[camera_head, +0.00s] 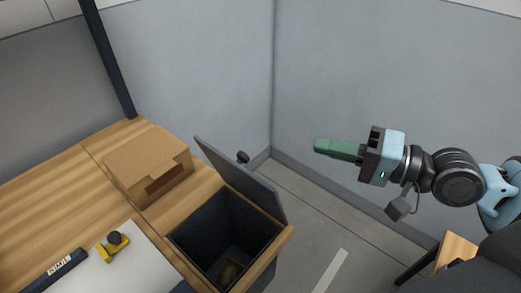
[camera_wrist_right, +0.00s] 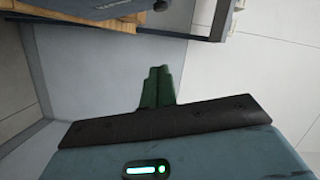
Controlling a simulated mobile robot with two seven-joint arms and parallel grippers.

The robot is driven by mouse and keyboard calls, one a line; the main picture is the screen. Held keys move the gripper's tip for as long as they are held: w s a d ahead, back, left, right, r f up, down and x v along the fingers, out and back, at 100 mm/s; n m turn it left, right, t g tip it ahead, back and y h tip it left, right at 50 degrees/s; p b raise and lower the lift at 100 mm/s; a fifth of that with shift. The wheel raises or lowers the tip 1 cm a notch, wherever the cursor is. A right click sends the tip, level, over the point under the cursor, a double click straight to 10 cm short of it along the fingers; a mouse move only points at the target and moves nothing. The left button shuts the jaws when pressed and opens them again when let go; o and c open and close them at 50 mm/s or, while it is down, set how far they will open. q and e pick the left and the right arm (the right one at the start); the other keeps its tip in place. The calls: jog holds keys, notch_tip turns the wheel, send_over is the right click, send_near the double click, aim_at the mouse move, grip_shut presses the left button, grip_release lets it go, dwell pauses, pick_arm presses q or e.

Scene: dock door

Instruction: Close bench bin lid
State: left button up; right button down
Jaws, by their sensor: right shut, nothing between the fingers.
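The bench bin (camera_head: 188,242) is a dark, square, open-topped box set in the wooden bench, with a small brown item inside at the bottom. Its grey lid (camera_head: 243,180) stands open, tilted steeply up along the bin's far right side. A dark knob (camera_head: 243,157) shows on the lid's far side. My right gripper (camera_head: 318,146) is shut and empty, its green fingers in the air to the right of the lid and apart from it, pointing left. The fingers also show together in the right wrist view (camera_wrist_right: 157,74). My left gripper is not in view.
A cardboard box (camera_head: 148,165) stands on the bench (camera_head: 75,175) behind the bin. A yellow tool with a black knob (camera_head: 114,243) lies on a white sheet at the left. Grey walls meet behind. The floor right of the bin is clear.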

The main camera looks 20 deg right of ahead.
aim_at(248, 179)
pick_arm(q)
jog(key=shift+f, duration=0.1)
pick_arm(e)
jog(key=shift+s+a+r+g, duration=0.15)
jog(key=shift+r+g, duration=0.15)
jog(key=shift+r, duration=0.35)
jog(key=shift+a, duration=0.1)
